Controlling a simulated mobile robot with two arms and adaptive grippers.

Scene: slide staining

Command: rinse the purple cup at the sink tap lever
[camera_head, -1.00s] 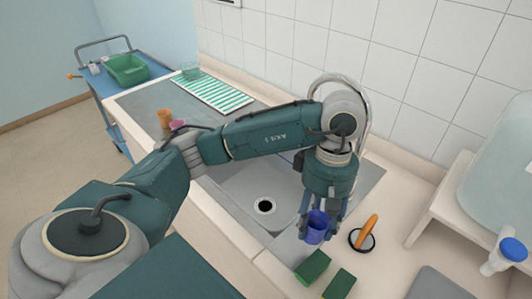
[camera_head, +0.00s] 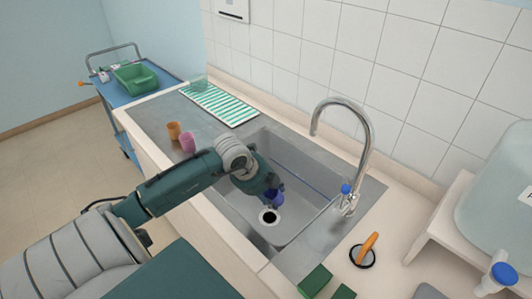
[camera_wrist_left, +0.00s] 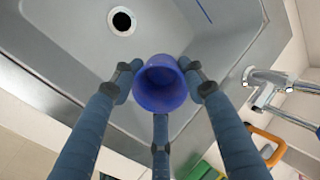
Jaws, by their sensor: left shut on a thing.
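The purple cup (camera_head: 276,198) is held by my left gripper (camera_head: 268,188) inside the sink, close to the drain. In the left wrist view the cup (camera_wrist_left: 160,84) looks blue-purple, its open mouth faces the camera, and the fingers (camera_wrist_left: 160,85) close around it. The sink basin (camera_head: 300,175) lies below the cup. The tap (camera_head: 362,150) arches over the back right of the sink, with a blue-topped lever (camera_head: 346,188) at its base. The lever area also shows at the right of the left wrist view (camera_wrist_left: 268,88). No water stream shows. My right gripper is not in view.
An orange cup (camera_head: 174,131) and a pink cup (camera_head: 188,142) stand on the counter left of the sink. A striped mat (camera_head: 220,104) lies behind. An orange-handled tool (camera_head: 366,248) and green blocks (camera_head: 315,281) are at the front right. A large blue-tapped container (camera_head: 500,185) stands at right.

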